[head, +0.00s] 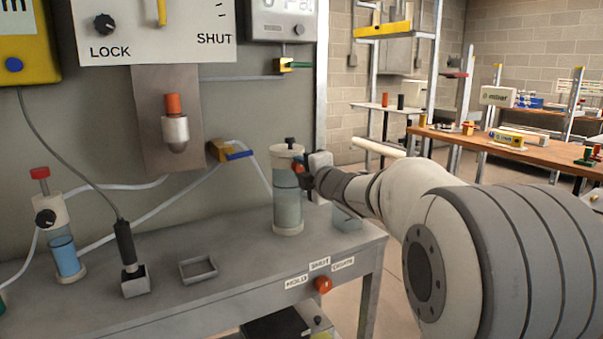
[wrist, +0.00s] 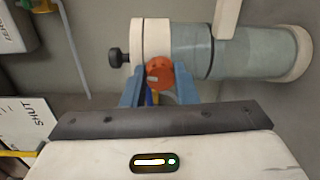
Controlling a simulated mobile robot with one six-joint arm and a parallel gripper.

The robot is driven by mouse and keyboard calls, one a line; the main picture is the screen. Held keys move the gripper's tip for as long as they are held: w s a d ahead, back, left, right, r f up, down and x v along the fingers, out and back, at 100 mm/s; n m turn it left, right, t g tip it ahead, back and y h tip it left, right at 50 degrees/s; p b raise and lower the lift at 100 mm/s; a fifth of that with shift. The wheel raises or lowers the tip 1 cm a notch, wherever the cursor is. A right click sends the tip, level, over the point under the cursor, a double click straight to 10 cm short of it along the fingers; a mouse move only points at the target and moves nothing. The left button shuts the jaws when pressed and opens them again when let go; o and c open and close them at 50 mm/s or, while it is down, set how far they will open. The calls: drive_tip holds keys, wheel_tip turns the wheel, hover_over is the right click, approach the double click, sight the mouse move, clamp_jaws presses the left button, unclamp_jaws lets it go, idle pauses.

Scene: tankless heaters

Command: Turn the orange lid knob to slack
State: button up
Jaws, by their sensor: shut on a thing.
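The orange lid knob (wrist: 159,73) shows in the wrist view on the side of the cylinder's pale cap (wrist: 150,40). My gripper (wrist: 159,80) has its blue fingers on either side of the knob and is shut on it. In the head view the clear grey cylinder (head: 288,205) stands upright on the bench, with a black knob (head: 290,143) on top. My gripper (head: 303,172) reaches it from the right, near its cap. The knob is mostly hidden there, and no slack marking can be read.
The grey bench (head: 230,260) carries a blue-filled cylinder (head: 66,255), a black probe in a holder (head: 136,283) and a small open tray (head: 198,269). Another orange knob (head: 323,284) is on the bench front by labels. A wall panel (head: 150,35) reads LOCK and SHUT.

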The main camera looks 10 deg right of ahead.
drive_tip(key=o, duration=1)
drive_tip(key=p+v, duration=0.1)
drive_tip(key=v, duration=0.6)
drive_tip(key=shift+s, duration=0.35)
drive_tip(key=shift+d, duration=0.1)
